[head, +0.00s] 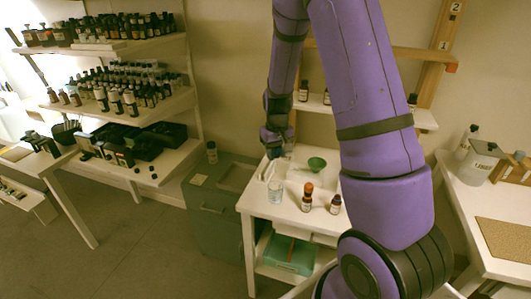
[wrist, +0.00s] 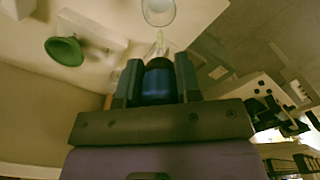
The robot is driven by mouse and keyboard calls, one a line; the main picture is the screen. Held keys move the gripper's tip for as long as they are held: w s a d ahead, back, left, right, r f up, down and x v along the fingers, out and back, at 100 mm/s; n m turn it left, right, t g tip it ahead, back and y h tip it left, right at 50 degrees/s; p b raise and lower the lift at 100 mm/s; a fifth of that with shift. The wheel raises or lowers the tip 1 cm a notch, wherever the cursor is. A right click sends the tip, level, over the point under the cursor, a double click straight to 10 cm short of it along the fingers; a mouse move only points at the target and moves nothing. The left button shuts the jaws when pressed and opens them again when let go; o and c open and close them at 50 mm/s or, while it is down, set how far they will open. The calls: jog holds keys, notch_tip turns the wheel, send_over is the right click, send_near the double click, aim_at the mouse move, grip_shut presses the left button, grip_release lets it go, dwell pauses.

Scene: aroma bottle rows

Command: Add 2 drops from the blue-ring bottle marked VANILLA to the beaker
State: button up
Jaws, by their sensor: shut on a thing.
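My gripper (head: 275,150) is at the back left of the small white table, above its surface. In the wrist view my gripper (wrist: 157,78) is shut on a dark bottle with a blue band (wrist: 157,88); its label is not readable. The clear glass beaker (head: 276,191) stands near the table's left front, below and in front of the gripper. In the wrist view the beaker (wrist: 158,10) shows at the top edge, apart from the bottle. I cannot see any drops.
On the white table (head: 270,213) stand an orange-topped bottle (head: 307,196), another dark bottle (head: 336,204) and a green funnel-like bowl (head: 317,165). A low shelf behind holds a small bottle (head: 304,91). Shelves at left hold many bottles. A grey-green cabinet (head: 215,205) adjoins the table.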

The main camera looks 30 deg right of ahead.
aim_at(276, 161)
jog(key=shift+f, duration=0.15)
dwell(0.3)
jog(key=shift+f, duration=1.8)
jog(key=c, duration=0.3)
jog(key=o, duration=0.4)
jog(key=shift+c, duration=0.5)
jog(key=c, duration=0.3)
